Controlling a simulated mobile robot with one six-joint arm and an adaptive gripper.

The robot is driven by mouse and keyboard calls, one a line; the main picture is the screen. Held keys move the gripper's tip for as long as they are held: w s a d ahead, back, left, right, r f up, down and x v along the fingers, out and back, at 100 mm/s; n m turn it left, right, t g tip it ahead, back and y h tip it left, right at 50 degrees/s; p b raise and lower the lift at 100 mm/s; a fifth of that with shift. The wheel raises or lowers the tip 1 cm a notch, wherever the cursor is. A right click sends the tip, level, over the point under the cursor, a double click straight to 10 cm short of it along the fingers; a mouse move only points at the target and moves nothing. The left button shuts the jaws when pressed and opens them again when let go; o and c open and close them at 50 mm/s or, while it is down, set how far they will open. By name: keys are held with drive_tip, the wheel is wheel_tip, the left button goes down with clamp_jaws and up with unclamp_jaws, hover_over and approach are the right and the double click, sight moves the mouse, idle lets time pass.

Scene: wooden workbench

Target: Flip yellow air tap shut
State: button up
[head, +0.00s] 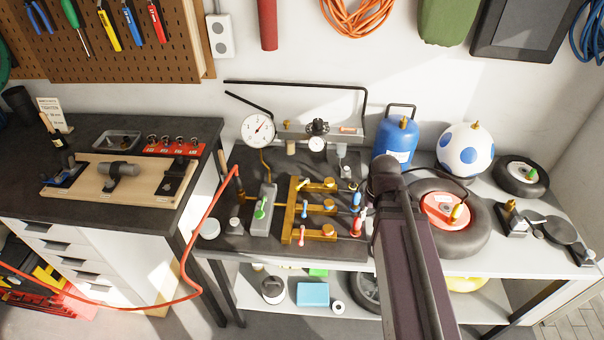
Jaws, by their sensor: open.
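A brass air manifold (290,212) stands on the bench with three branches to the right. The yellow tap lever (303,184) is on the top branch and looks slanted, lying more along the branch than across it. The blue lever (304,209) on the middle branch and the red lever (302,236) on the bottom branch stand across their branches. A green lever (260,209) is on the grey block left of the manifold. My arm crosses the view right of the manifold. My gripper cannot be made out; the arm hides that area.
A pressure gauge (258,130) stands behind the manifold. Coloured fittings (356,224) are close to its right. A blue tank (396,142), a ball (465,151) and a tyre wheel (478,238) are farther right. A red hose (203,235) hangs at the bench's left.

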drive_tip(key=w+a+r+m+p, duration=0.2)
drive_tip(key=w+a+r+p, duration=0.25)
drive_tip(key=w, duration=0.25)
drive_tip(key=m+y+b, duration=0.1)
drive_tip(key=m+y, duration=0.1)
drive_tip(key=m, duration=0.4)
hover_over(302, 185)
drive_tip(key=s+d, duration=0.2)
drive_tip(key=shift+w+r+t, duration=0.15)
drive_tip(key=shift+r+t, duration=0.1)
drive_tip(key=shift+t, duration=0.15)
drive_tip(key=shift+f, duration=0.2)
drive_tip(key=b+x, duration=1.3)
drive_tip(key=shift+d+f, duration=0.1)
drive_tip(key=shift+f, duration=0.15)
clamp_jaws()
